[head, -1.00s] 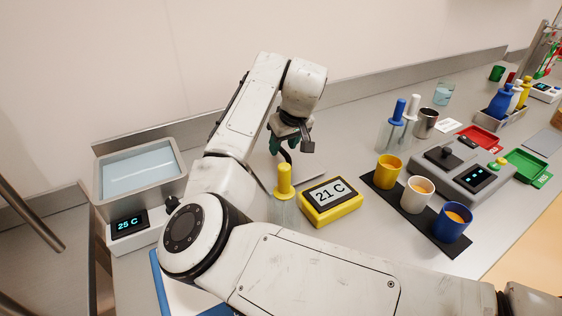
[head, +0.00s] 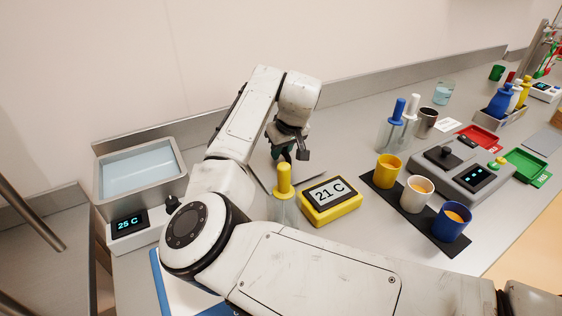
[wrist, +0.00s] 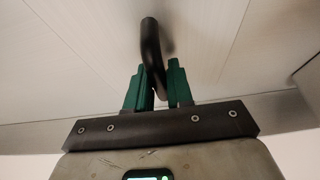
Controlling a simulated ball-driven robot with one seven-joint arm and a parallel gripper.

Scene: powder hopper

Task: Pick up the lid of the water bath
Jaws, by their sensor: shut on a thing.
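The water bath (head: 126,205) stands at the left of the counter, open on top, with pale blue water showing and a display reading 25 C. My gripper (head: 287,155) is over the counter to the right of the bath, pointing down. In the wrist view its green fingers (wrist: 155,88) are shut on the curved black handle (wrist: 151,45) of the lid. The lid (head: 262,182) is a flat grey plate below my gripper, partly hidden by my arm and the yellow-topped thing. I cannot tell whether it touches the counter.
A yellow-topped holder (head: 284,180) and a yellow thermometer box (head: 330,200) reading 21 C stand close in front of my gripper. Cups on a black mat (head: 383,193) and a grey instrument (head: 462,172) are to the right. A wall ledge (head: 350,88) runs behind.

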